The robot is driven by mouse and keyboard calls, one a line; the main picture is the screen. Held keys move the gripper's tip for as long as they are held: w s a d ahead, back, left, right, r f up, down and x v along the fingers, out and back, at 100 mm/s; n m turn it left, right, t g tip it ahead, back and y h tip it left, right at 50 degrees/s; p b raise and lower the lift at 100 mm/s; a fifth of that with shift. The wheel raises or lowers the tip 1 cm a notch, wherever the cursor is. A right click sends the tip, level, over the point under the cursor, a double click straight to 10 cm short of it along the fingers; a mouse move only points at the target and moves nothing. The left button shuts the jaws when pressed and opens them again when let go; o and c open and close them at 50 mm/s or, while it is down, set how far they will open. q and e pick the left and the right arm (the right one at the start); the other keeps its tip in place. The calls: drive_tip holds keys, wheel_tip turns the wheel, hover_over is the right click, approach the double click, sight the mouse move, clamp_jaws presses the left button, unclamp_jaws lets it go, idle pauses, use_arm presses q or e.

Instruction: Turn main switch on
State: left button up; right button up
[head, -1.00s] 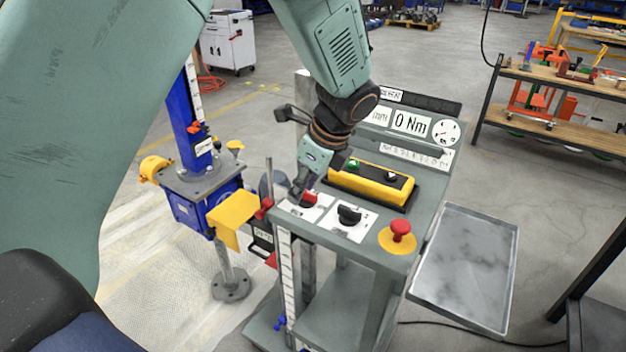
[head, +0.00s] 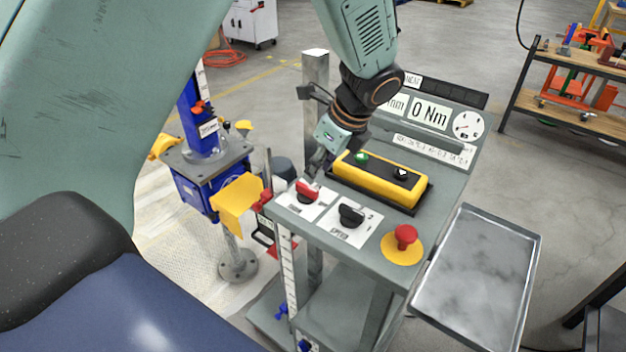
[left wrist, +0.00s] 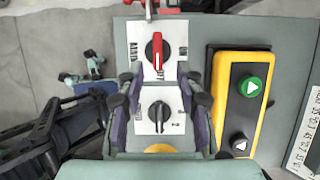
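The main switch, a red rotary knob (head: 307,191) on a white plate, is at the left front corner of the grey console top (head: 300,226). In the left wrist view the red knob (left wrist: 157,52) has its handle upright in the picture, beyond the fingertips. My left gripper (head: 313,171) is just behind and above the red knob in the head view, apart from it as far as I can tell. In the left wrist view the gripper (left wrist: 160,88) has its fingers spread with nothing held. The black speed knob (left wrist: 159,112) shows between them, lower down. My right gripper is not in view.
The black knob (head: 351,215) and red mushroom button (head: 404,236) stand beside the main switch. A yellow button box (head: 378,180) lies behind them. A blue screw jack (head: 196,180) stands left, a metal tray (head: 478,275) right.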

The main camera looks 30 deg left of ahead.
sight(307, 186)
use_arm(q)
drive_tip(key=x, duration=0.5)
drive_tip(key=shift+s+a+f, duration=0.1)
drive_tip(key=shift+s+a, duration=0.1)
drive_tip(key=shift+s, duration=0.1)
drive_tip(key=shift+w+f, duration=0.2)
drive_tip(key=shift+f, duration=0.25)
drive_tip(key=shift+s+a+r, duration=0.1)
drive_tip(key=shift+s+a, duration=0.05)
drive_tip(key=shift+s, duration=0.05)
drive_tip(key=shift+c, duration=0.7)
drive_tip(key=shift+w, duration=0.2)
drive_tip(key=c, duration=0.5)
drive_tip(key=shift+s, duration=0.1)
clamp_jaws()
